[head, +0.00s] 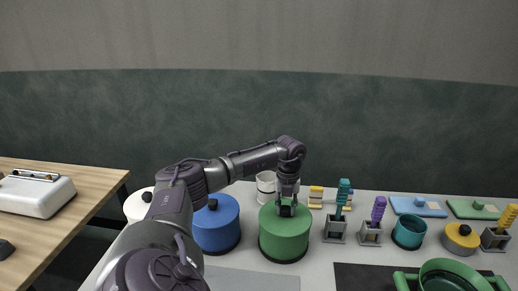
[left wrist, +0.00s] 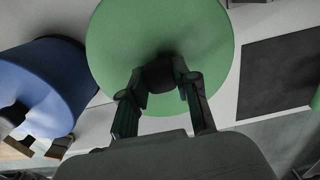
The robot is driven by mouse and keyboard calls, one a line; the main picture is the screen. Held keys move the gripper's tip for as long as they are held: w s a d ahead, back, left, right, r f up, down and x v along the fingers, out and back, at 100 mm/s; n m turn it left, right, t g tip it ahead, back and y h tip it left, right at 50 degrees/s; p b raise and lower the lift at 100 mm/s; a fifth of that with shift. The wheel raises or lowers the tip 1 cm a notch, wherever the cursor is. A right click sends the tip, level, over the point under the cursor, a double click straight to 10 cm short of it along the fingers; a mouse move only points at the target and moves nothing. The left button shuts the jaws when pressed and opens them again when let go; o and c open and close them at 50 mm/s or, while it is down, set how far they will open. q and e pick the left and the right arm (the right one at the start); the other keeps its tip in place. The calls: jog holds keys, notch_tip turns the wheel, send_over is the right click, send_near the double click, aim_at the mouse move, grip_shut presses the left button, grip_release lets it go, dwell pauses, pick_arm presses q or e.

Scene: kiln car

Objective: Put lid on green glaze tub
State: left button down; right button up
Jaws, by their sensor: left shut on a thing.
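The green glaze tub (head: 284,243) stands on the pale table in the middle of the head view. Its round green lid (head: 268,213) is at the top of the tub, level as far as I can see; no gap shows between them. My left gripper (head: 287,209) points down from above and is shut on the lid's black knob. In the left wrist view the lid (left wrist: 200,35) fills the top middle, with the black knob (left wrist: 160,75) between the fingers (left wrist: 160,92). The lid hides most of the tub there. My right gripper is not in view.
A blue lidded tub (head: 216,230) stands close on the left, partly behind my arm. A white cup (head: 266,184) is behind. Grey holders (head: 335,229) with coloured tools, a teal cup (head: 409,232), a yellow pot (head: 460,245) and a green handled pot (head: 450,270) stand right.

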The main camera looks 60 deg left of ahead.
pick_arm(q)
jog(key=c, duration=0.8)
grip_release()
jog(key=shift+o, duration=0.2)
jog(key=shift+r, duration=0.15)
jog(key=shift+r+p, duration=0.65)
jog(key=shift+r, duration=0.05)
jog(key=shift+r+p, duration=2.55)
jog(key=shift+r, duration=0.7)
